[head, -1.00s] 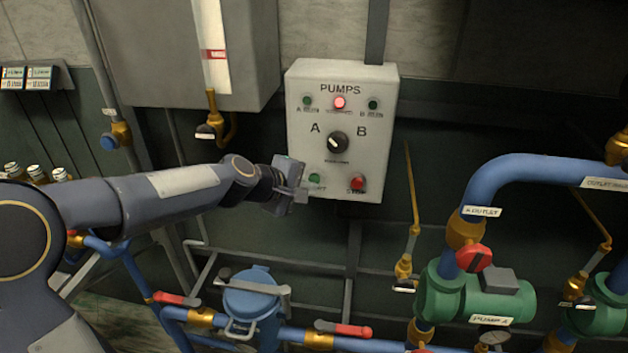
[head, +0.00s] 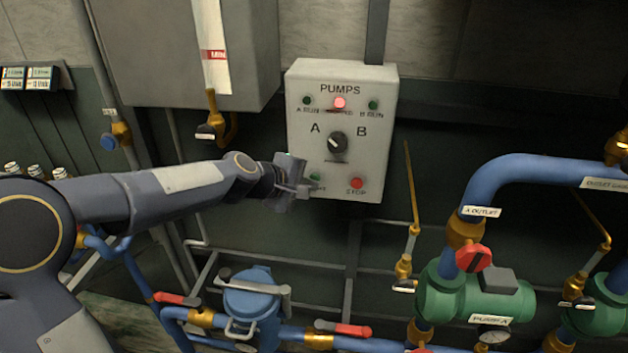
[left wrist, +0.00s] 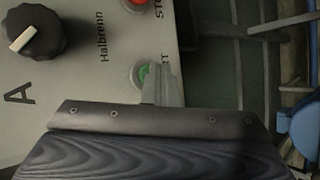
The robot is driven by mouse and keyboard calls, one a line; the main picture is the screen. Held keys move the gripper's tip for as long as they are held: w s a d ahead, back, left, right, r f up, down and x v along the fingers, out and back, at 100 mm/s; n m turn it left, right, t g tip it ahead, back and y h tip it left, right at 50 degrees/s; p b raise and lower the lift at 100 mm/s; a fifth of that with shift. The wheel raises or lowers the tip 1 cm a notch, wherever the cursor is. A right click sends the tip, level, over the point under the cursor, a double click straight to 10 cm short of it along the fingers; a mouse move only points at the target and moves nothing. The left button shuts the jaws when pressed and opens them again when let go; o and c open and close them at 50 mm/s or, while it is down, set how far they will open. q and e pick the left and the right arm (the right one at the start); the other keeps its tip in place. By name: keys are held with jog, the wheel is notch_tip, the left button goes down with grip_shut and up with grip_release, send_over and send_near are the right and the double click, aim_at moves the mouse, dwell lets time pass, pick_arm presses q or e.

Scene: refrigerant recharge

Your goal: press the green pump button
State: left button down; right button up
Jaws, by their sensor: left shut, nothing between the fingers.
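The white pump control box (head: 372,88) hangs on the wall in the middle of the head view. The green pump button (head: 315,177) sits at its lower left, partly hidden by my left gripper; it also shows in the left wrist view (left wrist: 143,73). My left gripper (head: 308,190) is shut and empty, its fingertips (left wrist: 160,85) at the lower edge of the green button. Whether they touch it I cannot tell. The red stop button (head: 357,183) is to the right. The black A/B selector knob (head: 337,142) is above. My right gripper is out of view.
Above the knob, a red lamp (head: 340,103) is lit between two dark green lamps. A grey tank (head: 150,50) is at the upper left. Blue pipes, the green pump A (head: 450,297) and red-handled valves (head: 342,328) lie below and right of the box.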

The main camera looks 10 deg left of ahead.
pick_arm(q)
jog(key=shift+w, duration=0.2)
jog(key=shift+s, duration=0.1)
dwell(0.4)
jog(key=shift+s, duration=0.8)
jog(key=s, duration=0.5)
jog(key=shift+b, duration=0.4)
jog(key=s+a+f+m+g+y, duration=0.1)
jog(key=s+a+f+m, duration=0.1)
jog(key=s, duration=0.7)
jog(key=s+a+f+m+g, duration=0.1)
jog(key=s+a+m, duration=0.3)
jog(key=s, duration=0.6)
jog(key=s+a+f+m+g+y, duration=0.1)
jog(key=s+a+f+m+g, duration=0.1)
jog(key=s, duration=0.7)
jog(key=f+m, duration=0.1)
jog(key=m, duration=0.1)
jog(key=shift+s+a+f+m+y, duration=0.15)
jog(key=shift+a+f+m+y, duration=0.15)
jog(key=shift+a+m, duration=0.1)
